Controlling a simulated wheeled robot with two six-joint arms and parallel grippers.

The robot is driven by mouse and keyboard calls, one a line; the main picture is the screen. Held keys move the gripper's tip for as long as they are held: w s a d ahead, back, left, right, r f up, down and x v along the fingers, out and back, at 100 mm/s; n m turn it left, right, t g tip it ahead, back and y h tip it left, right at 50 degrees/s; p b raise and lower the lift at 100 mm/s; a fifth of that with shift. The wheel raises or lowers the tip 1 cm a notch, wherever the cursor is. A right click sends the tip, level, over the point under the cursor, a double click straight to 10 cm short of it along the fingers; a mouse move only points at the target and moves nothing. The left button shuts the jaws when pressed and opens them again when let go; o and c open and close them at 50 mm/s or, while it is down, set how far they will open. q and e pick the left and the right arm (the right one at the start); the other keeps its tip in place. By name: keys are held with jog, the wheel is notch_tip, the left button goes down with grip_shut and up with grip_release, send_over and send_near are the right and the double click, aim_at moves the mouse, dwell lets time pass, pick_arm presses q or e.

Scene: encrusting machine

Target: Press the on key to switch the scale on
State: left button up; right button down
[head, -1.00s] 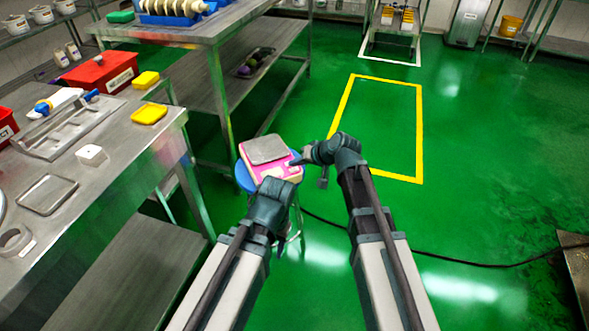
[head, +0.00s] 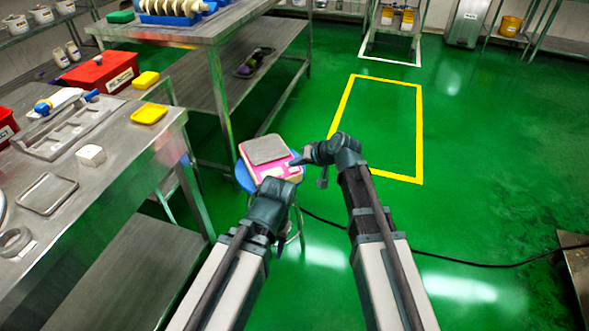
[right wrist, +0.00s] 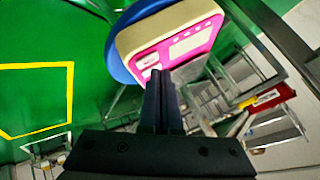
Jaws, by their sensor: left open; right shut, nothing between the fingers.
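The scale (head: 283,160), pink and cream with a grey weighing plate (head: 267,149), rests on a round blue stool (head: 243,178). In the right wrist view the scale's pink front panel (right wrist: 205,37) shows a pale display strip and small marks. My right gripper (head: 292,162) is shut and empty, with its tips at the panel's right part in the head view. In the right wrist view its fingertips (right wrist: 160,72) overlap the panel's lower left corner; I cannot tell whether they touch a key. My left gripper (head: 277,182) is open, just in front of the scale; its fingers are largely hidden.
A steel table (head: 110,165) with trays, a white block (head: 91,155) and yellow containers stands at left. Another steel table (head: 215,30) stands behind the stool. A black cable (head: 440,257) crosses the green floor at right. Floor inside the yellow outline (head: 380,125) is clear.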

jog(key=shift+f, duration=0.1)
jog(key=shift+f+b, duration=0.4)
jog(key=shift+b, duration=0.05)
jog(key=shift+f, duration=0.1)
dwell(0.4)
jog(key=shift+r+p, duration=0.45)
jog(key=shift+r, duration=0.15)
notch_tip(320, 180, up, 6)
jog(key=p, duration=0.6)
dwell(0.4)
